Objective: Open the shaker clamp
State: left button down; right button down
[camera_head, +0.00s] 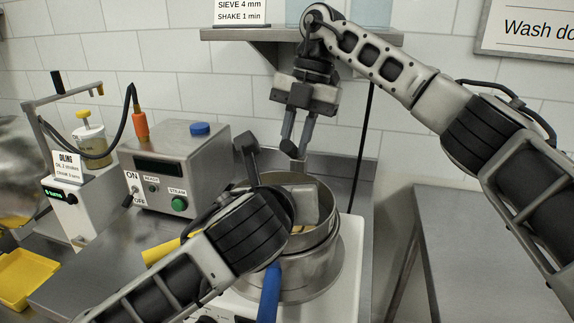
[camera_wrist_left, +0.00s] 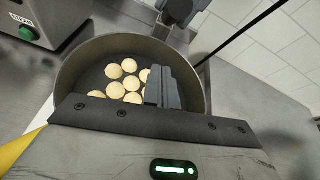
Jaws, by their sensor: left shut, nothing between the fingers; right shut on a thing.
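The shaker pan (camera_head: 325,235) is a round steel vessel on a white base at centre; in the left wrist view its rim (camera_wrist_left: 75,60) surrounds several pale round gummies (camera_wrist_left: 122,78). My right gripper (camera_head: 294,152) points down behind the pan, its fingers closed on a small grey piece that looks like part of the shaker clamp; the fingers mostly hide it. My left gripper (camera_wrist_left: 163,88) is shut and empty over the pan; in the head view its wrist hides the pan's front left. The rest of the clamp cannot be made out.
A steel control box (camera_head: 180,165) with a blue cap and green button stands left of the pan. A yellow tray (camera_head: 22,277) lies at the far left. A shelf (camera_head: 255,34) hangs above. A bare steel table (camera_head: 490,240) is on the right.

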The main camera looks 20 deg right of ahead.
aim_at(288, 154)
pick_arm(q)
jog(key=w+r, duration=0.1)
jog(key=w+d+r, duration=0.1)
jog(key=r, duration=0.1)
jog(key=shift+w, duration=0.4)
jog(key=shift+w+r, duration=0.45)
jog(key=shift+r, duration=0.5)
pick_arm(e)
jog(key=c, duration=1.5)
grip_release()
jog(key=shift+o, duration=1.1)
pick_arm(q)
jog(key=shift+f, duration=0.2)
